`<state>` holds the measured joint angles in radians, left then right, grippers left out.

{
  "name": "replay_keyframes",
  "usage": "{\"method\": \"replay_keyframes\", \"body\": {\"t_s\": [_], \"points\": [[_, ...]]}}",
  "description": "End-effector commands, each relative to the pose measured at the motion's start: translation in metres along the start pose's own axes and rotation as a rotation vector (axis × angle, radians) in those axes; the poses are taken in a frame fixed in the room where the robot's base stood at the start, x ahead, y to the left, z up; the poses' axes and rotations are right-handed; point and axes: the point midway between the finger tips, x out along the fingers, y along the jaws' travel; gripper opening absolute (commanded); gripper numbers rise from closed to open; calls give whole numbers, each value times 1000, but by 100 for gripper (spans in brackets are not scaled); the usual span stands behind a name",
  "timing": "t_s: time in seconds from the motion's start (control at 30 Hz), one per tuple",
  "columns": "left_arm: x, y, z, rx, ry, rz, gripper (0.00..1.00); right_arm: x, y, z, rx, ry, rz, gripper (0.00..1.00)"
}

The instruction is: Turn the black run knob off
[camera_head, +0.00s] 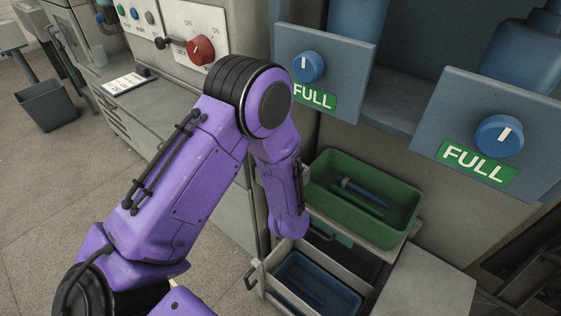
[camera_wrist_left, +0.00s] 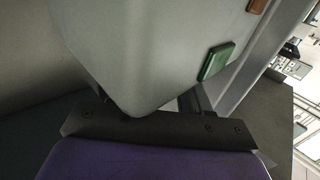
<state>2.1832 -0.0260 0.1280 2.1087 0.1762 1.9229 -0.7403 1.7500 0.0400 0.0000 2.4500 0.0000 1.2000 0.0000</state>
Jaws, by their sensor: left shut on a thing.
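A small black knob or lever (camera_head: 161,43) stands out at the lower edge of the button panel at upper left; I cannot read its setting. To its right is a red rotary switch (camera_head: 201,50) on a white plate marked ON and OFF. My purple left arm crosses the middle of the head view and bends downward, away from the knob. Its gripper is hidden there. In the left wrist view the black gripper mount (camera_wrist_left: 160,125) shows against a large pale grey body (camera_wrist_left: 150,50) with a green patch. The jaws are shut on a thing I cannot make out. My right gripper is not visible.
Two grey panels with blue knobs (camera_head: 309,66) and green FULL labels hang at upper right. A green tray (camera_head: 408,187) sits above a blue bin (camera_head: 290,270) on a cart below. A grey bin (camera_head: 48,107) stands at far left. Open floor lies at left.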

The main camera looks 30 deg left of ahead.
Motion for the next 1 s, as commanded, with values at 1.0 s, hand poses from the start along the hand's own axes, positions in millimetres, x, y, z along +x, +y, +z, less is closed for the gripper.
{"method": "replay_keyframes", "body": {"t_s": [1.0], "points": [[-104,0,-2,-4,7,-1,65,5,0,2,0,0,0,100]]}}
